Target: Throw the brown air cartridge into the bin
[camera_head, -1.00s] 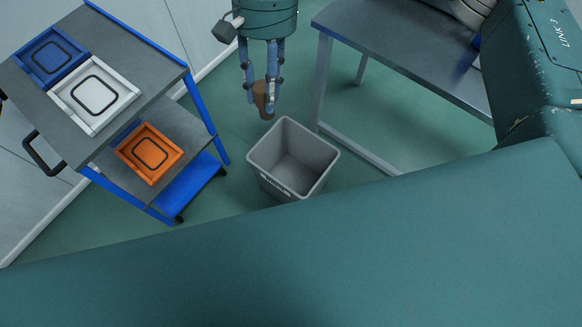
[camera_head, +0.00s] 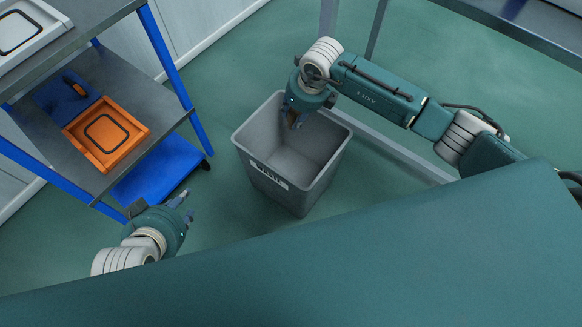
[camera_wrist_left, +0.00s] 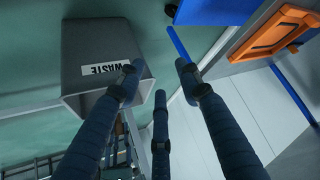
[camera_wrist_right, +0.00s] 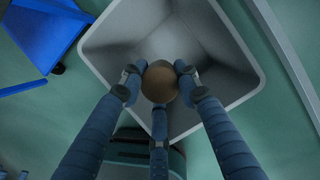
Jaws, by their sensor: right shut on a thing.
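The brown air cartridge (camera_wrist_right: 160,82) is round-ended and held between the fingers of my right gripper (camera_wrist_right: 157,90), which is shut on it. In the head view, my right gripper (camera_head: 293,122) points down over the opening of the grey waste bin (camera_head: 270,180), with the cartridge mostly hidden by the hand. The right wrist view shows the bin's rim (camera_wrist_right: 215,118) around the cartridge, with the bin's inside below it. My left gripper (camera_head: 184,205) is open and empty, left of the bin and outside it. The left wrist view shows the bin with its WASTE label (camera_wrist_left: 82,50).
A blue-framed trolley (camera_head: 165,55) stands left of the bin, with an orange tray (camera_head: 110,135) on its lower shelf and a white tray (camera_head: 25,30) on top. A grey metal table (camera_head: 520,20) stands at the upper right. The floor between bin and trolley is clear.

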